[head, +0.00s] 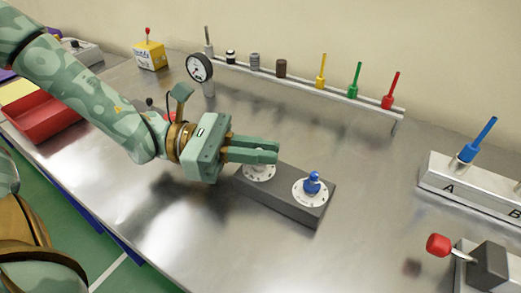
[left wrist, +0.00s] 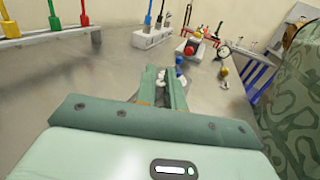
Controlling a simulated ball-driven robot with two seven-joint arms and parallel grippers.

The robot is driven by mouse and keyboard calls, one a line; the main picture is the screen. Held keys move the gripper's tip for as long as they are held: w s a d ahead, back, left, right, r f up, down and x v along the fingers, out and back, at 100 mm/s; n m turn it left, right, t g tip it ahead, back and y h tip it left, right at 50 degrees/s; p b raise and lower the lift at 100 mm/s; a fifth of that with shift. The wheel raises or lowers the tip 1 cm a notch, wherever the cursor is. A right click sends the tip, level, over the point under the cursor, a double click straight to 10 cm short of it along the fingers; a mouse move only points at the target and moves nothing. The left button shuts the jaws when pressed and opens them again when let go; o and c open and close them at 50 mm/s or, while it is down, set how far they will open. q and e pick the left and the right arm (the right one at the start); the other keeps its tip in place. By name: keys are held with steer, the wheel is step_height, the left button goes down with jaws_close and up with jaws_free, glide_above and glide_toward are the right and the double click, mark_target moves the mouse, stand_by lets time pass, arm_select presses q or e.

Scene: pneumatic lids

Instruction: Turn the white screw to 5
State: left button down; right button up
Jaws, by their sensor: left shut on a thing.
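A dark grey block (head: 286,199) on the metal table carries two white dials with marks around them. The right dial (head: 312,199) bears a blue screw (head: 312,183), which stands upright. The left dial (head: 259,175) is partly covered by my left gripper (head: 276,152). My left gripper is shut on the white screw, which the fingers hide in the head view. In the left wrist view, something white (left wrist: 162,79) shows between the fingers. The blue screw (left wrist: 179,61) shows just beyond them. The dial's numbers are too small to read. My right gripper is not in view.
A rail (head: 300,84) with colored pegs and a gauge (head: 199,67) stand behind. A blue lever (head: 478,140) on a labeled block and a red-knobbed lever (head: 438,244) stand at the right. A red tray (head: 45,118) lies left. The table front is clear.

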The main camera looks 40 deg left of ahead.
arm_select(q)
steer(key=shift+g, duration=0.3)
stand_by(0.4)
steer(key=c, duration=1.6)
jaws_free()
